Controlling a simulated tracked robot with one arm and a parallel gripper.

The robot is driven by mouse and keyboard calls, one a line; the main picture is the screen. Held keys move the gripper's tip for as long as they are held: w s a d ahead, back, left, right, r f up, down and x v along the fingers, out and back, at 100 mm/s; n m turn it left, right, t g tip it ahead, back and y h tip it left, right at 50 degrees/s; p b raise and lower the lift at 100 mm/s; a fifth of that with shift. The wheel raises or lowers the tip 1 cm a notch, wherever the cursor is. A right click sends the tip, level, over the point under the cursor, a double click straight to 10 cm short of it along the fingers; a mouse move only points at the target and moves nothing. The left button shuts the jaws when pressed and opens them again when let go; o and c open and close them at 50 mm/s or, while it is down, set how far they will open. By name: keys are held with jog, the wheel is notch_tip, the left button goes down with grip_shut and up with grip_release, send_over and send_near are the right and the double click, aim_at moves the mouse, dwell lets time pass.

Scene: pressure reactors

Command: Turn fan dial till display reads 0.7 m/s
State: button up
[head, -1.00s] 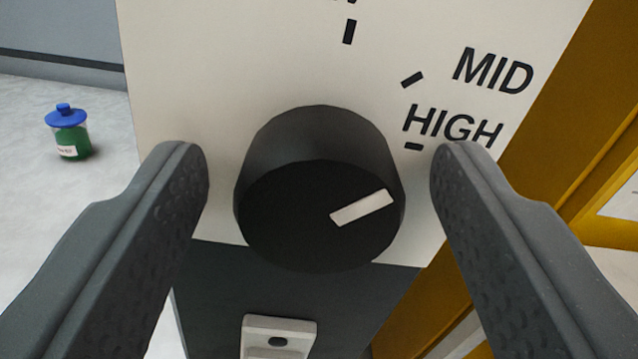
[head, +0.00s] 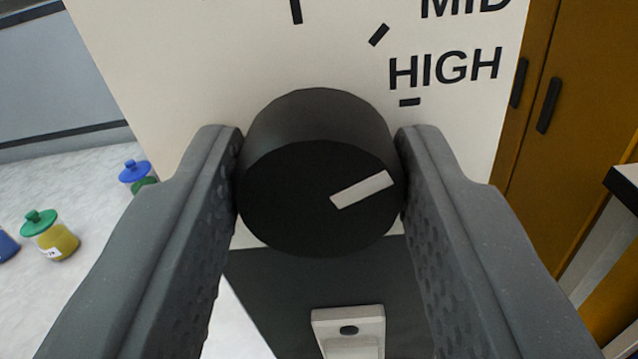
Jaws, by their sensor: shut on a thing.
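The fan dial (head: 300,205) is a black round knob with a white pointer mark, in the middle of the head view on a cream panel (head: 200,60). The white mark points right and slightly up, toward the side of the HIGH tick. The labels MID and HIGH and their black ticks show above and to the right of the knob. My gripper (head: 320,150) is shut on the dial, one finger against its left side and one against its right. The display is not in view, so its reading cannot be seen.
A pale bracket or switch (head: 350,335) sits on the dark panel below the dial. Jars with green (head: 50,235) and blue (head: 133,172) lids stand on the pale surface at left. A yellow-brown cabinet (head: 570,90) with dark handles is at right.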

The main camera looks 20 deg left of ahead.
jog(key=m, duration=0.5)
jog(key=shift+f, duration=0.15)
jog(key=shift+d, duration=0.1)
dwell(0.3)
jog(key=o, duration=1)
jog(key=shift+b+v, duration=3.3)
jog(key=shift+v, duration=3.6)
